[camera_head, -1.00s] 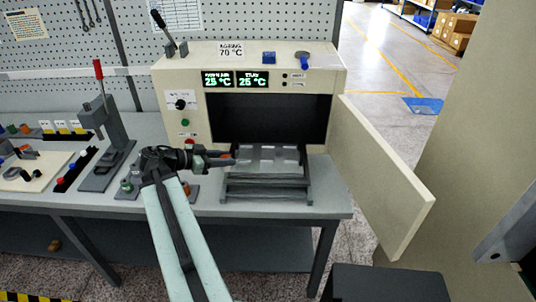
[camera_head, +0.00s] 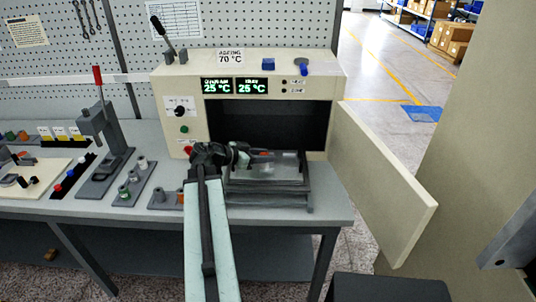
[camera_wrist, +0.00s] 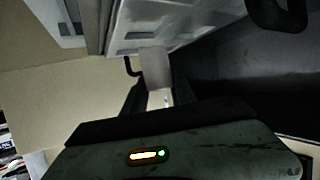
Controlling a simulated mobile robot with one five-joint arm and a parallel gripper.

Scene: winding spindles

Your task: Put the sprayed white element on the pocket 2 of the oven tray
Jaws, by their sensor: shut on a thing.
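My gripper (camera_head: 260,156) reaches over the oven tray from the left in the head view. It is shut on a pale block, the white element (camera_wrist: 156,68), which shows between the fingers in the wrist view. In the head view the element cannot be made out. The grey metal oven tray (camera_head: 291,166) sits on a dark stand in front of the open oven. Its shallow pockets show in the wrist view (camera_wrist: 178,14), close beside the held element. My gripper and arm hide the tray's left part, and no pocket numbers are readable.
The cream oven (camera_head: 185,92) reads 25 °C on both displays. Its door (camera_head: 383,180) stands open to the right of the tray. Spindle stands with small parts (camera_head: 133,185) and a red-handled press (camera_head: 104,135) stand to the left.

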